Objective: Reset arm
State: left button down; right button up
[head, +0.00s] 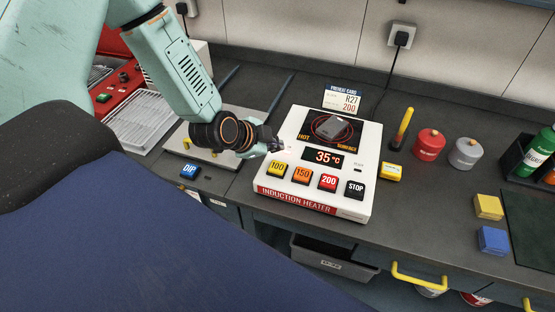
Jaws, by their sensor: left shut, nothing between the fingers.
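My left arm comes in from the upper left. Its gripper (276,145) is shut and empty, at the left edge of the induction heater, above the yellow 100 button (277,168). Whether it touches the heater I cannot tell. The white induction heater (345,202) stands on the bench; its display (323,157) reads 35 °C. A grey metal block (332,127) lies on its dark hot plate. Beside the 100 button are an orange 150 button (302,175), a red 200 button (328,182) and a black STOP button (355,189). My right gripper is not in view.
A card (342,99) reading R27 200 stands behind the heater. A red canister (429,144), a grey canister (465,153) and a yellow-handled tool (403,128) stand to the right. A blue DIP button (189,171) and a white tray (142,122) are at the left.

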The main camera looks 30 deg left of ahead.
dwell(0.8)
pick_arm(q)
jog(key=shift+n, duration=1)
jog(key=shift+s+d+n, duration=0.1)
jog(key=shift+s+n, duration=0.25)
jog(key=shift+n, duration=0.55)
jog(key=s+d+f+n+g+b, duration=0.2)
jog(key=s+f+g+b, duration=0.1)
jog(key=s+f+b, duration=0.5)
jog(key=s+d+f+n+g+y+b, duration=0.1)
jog(key=s+d+f+n+g+b, duration=0.2)
jog(key=s+f+b, duration=0.5)
jog(key=s+d+f+n+g+b, duration=0.2)
jog(key=s+f+b, duration=0.5)
jog(key=s+f, duration=0.7)
notch_tip(320, 180, down, 5)
jog(key=shift+s+d+f+n+g+y+b, duration=0.15)
jog(key=shift+d+n+g+y+b, duration=0.25)
jog(key=shift+d+g, duration=0.1)
dwell(1.5)
